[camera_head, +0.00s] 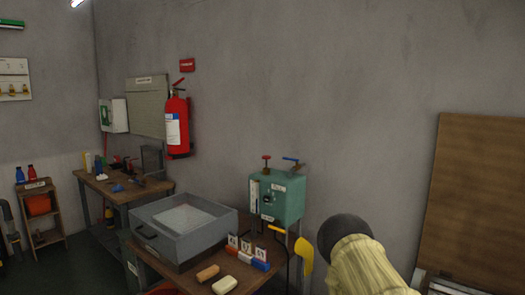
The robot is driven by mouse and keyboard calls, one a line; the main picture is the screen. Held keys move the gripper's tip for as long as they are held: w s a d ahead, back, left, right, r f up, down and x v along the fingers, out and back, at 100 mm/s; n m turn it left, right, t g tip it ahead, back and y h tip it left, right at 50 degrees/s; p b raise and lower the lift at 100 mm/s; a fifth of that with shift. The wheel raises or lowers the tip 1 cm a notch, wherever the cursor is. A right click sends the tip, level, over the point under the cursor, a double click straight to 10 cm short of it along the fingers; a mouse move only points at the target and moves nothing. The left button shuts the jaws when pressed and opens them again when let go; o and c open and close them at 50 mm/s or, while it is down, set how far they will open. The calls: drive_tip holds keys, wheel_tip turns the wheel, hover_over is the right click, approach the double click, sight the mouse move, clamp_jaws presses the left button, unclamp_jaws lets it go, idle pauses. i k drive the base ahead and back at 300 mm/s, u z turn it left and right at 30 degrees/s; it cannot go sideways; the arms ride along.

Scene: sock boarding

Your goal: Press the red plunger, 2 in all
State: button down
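A teal box-shaped machine (284,203) stands on the wooden table near the middle of the head view. On its top left is a small red knob-like part on a stem (266,158), which looks like the red plunger. It stands upright, and nothing touches it. My gripper cannot be made out in this view.
A grey open bin (150,233), small numbered blocks (246,247) and two small blocks share the wooden table. A dark-topped, pale yellow ribbed shape (362,262) fills the lower right, close to a yellow piece (304,256). A red extinguisher (177,125) hangs behind.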

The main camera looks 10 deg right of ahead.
sight(266, 158)
drive_tip(key=i, duration=0.85)
